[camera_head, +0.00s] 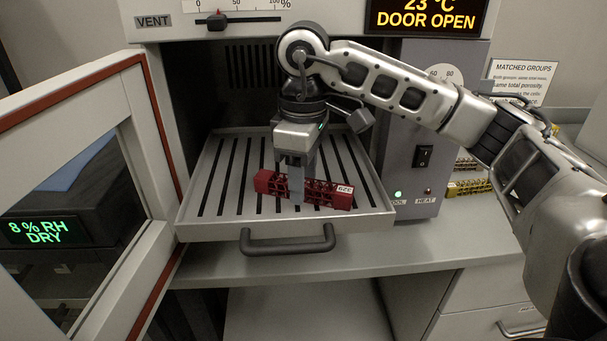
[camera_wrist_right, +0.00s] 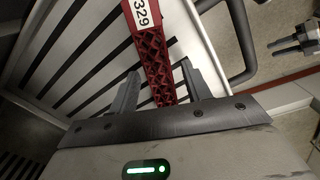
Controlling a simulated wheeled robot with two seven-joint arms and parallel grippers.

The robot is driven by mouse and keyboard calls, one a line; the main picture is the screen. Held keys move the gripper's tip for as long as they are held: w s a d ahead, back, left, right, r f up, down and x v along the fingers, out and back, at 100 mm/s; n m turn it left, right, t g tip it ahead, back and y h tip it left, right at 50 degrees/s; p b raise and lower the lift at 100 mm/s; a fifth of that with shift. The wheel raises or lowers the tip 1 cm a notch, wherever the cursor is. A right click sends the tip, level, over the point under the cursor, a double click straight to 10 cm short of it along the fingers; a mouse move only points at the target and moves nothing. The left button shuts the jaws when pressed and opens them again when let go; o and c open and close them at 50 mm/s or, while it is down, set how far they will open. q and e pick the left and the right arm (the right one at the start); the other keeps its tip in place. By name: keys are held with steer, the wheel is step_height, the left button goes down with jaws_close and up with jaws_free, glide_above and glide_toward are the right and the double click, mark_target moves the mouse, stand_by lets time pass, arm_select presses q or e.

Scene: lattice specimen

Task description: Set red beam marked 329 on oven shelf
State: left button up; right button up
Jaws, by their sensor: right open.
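The red lattice beam (camera_head: 331,194) lies across the slatted oven shelf (camera_head: 205,219), which is pulled out of the oven. Its white label reads 329, and it also shows in the wrist view (camera_wrist_right: 153,62). My right gripper (camera_head: 297,196) points straight down over the beam's middle. Its fingers are open, one on each side of the beam, as the wrist view (camera_wrist_right: 160,92) shows. Whether a finger touches the beam I cannot tell. In the wrist view, what looks like my left gripper (camera_wrist_right: 297,42) is at the far right edge, small and unclear.
The oven door (camera_head: 152,120) stands open at the left. The shelf has a dark front handle (camera_head: 288,246), with bare slats around the beam. The control panel (camera_head: 420,150) is at the right. Yellow beams (camera_head: 470,187) lie on the counter behind my right arm.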

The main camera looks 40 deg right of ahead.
steer(key=shift+r+p, duration=0.3)
steer(key=shift+r, duration=0.45)
step_height(320, 180, up, 6)
steer(key=shift+r+p, duration=0.2)
steer(key=shift+p, duration=0.1)
arm_select(q)
steer(key=shift+s+a, duration=0.1)
steer(key=shift+s, duration=0.2)
steer(key=shift+w+r, duration=0.25)
steer(key=shift+w, duration=0.05)
